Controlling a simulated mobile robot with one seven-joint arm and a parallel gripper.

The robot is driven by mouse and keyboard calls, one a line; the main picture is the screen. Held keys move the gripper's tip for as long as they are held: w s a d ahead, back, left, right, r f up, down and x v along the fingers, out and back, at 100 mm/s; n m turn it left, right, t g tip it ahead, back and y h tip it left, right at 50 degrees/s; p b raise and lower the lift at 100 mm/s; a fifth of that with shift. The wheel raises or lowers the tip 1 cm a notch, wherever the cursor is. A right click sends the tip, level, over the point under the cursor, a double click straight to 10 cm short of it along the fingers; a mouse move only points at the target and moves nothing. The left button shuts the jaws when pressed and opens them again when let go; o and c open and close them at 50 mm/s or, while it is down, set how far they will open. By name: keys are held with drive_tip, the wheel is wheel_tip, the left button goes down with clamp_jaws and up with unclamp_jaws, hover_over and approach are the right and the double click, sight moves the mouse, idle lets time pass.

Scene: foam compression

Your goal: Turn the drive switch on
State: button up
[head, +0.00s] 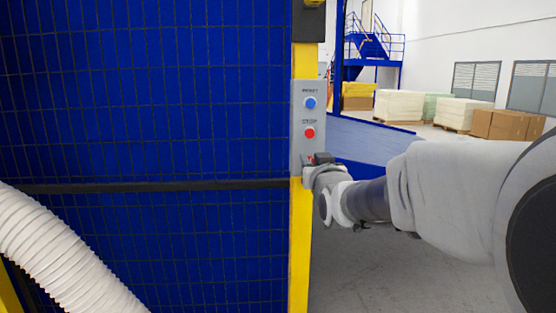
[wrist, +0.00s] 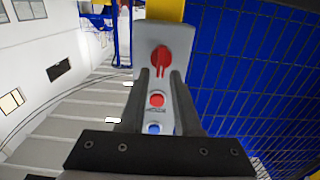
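The grey control panel (head: 299,107) is on the yellow post, with a blue RESET button (head: 310,103) above a red STOP button (head: 309,133). The drive switch (wrist: 161,55), a red rotary knob, is at the panel's lower end; in the head view my gripper mostly hides it. The wrist view shows the panel upside down, with the stop button (wrist: 157,100) and reset button (wrist: 154,128) below the knob. My gripper (wrist: 161,74) is open, its two dark fingers either side of the knob's line. I cannot tell whether they touch it. My gripper (head: 318,164) is at the panel in the head view.
Blue mesh fencing (head: 150,90) fills the left, crossed by a black bar (head: 150,187). A white corrugated hose (head: 60,250) is at lower left. Grey floor (head: 370,270) is open right of the yellow post (head: 299,250). Pallets of boxes (head: 465,112) stand far back.

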clamp_jaws()
drive_tip(key=m+b, duration=0.3)
drive_tip(key=shift+d+f+m+b, duration=0.2)
drive_tip(key=shift+d+m+b, duration=0.05)
drive_tip(key=shift+m+b, duration=0.05)
drive_tip(key=shift+d+f+m+b, duration=0.25)
drive_tip(key=shift+m+b, duration=0.4)
drive_tip(key=shift+m, duration=1.75)
drive_tip(key=shift+d+f+m+b, duration=0.2)
drive_tip(key=shift+m+b, duration=0.4)
drive_tip(key=shift+m, duration=1.8)
drive_tip(key=shift+d+f+m+b, duration=0.25)
drive_tip(key=shift+m+b, duration=0.4)
drive_tip(key=shift+m, duration=1.75)
